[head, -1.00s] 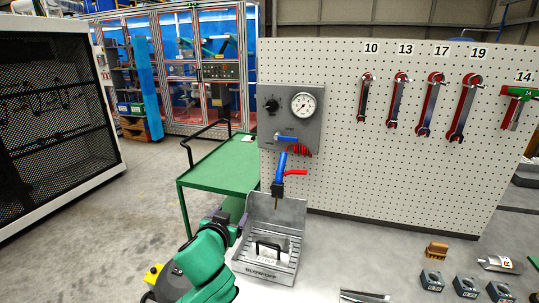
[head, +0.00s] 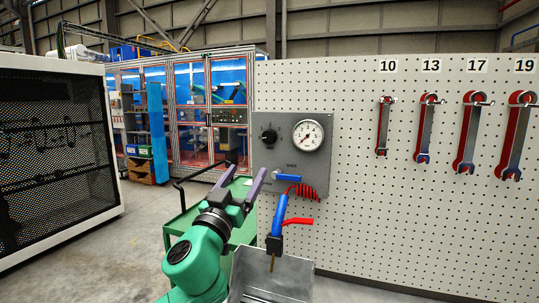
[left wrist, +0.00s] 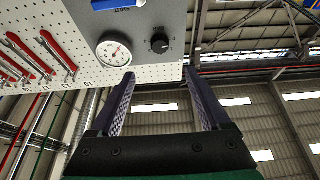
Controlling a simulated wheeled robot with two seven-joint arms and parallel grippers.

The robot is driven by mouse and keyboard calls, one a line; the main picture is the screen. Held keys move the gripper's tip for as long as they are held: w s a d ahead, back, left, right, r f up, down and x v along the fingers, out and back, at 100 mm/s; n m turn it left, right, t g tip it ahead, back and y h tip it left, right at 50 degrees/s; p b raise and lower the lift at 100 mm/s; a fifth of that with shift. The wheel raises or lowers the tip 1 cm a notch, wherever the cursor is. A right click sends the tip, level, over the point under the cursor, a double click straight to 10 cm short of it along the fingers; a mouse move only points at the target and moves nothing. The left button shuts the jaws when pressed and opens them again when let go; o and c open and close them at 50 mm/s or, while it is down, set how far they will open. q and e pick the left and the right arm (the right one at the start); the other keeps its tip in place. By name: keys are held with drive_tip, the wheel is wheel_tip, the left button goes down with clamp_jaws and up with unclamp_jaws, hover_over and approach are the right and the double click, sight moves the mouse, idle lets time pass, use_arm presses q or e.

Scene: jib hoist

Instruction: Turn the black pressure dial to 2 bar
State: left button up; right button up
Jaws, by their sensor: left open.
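The black pressure dial (head: 269,135) is a round knob on the grey panel (head: 262,158), left of the white round gauge (head: 308,135). In the left wrist view the dial (left wrist: 160,44) shows beyond the fingertips, with the gauge (left wrist: 113,50) to its left. My left gripper (head: 246,172) is open and empty, its two purple fingers pointing up, lower left of the dial in the head view. In the left wrist view the gripper (left wrist: 158,74) is apart from the dial. The gauge's reading is too small to tell. My right gripper is not in view.
Below the dial are a blue valve lever (head: 288,178), a red coiled hose (head: 303,191) and a blue air gun (head: 280,215). A grey metal box (head: 290,280) stands below. Wrenches (head: 384,128) hang on the pegboard (head: 350,190) at right. A green cart (head: 180,228) stands behind my arm.

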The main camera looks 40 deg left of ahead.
use_arm(q)
drive_tip(key=p, duration=0.3)
approach(268, 140)
drive_tip(key=w+r, duration=0.2)
drive_tip(key=w+a+p, duration=0.1)
drive_tip(key=w+r+p, duration=0.1)
drive_tip(key=w+a+p, duration=0.1)
drive_tip(key=w+p, duration=0.1)
drive_tip(key=shift+a+r, duration=0.35)
drive_tip(key=shift+w, duration=0.3)
drive_tip(key=shift+w+p, duration=0.3)
drive_tip(key=shift+w, duration=0.1)
drive_tip(key=shift+f, duration=0.15)
clamp_jaws()
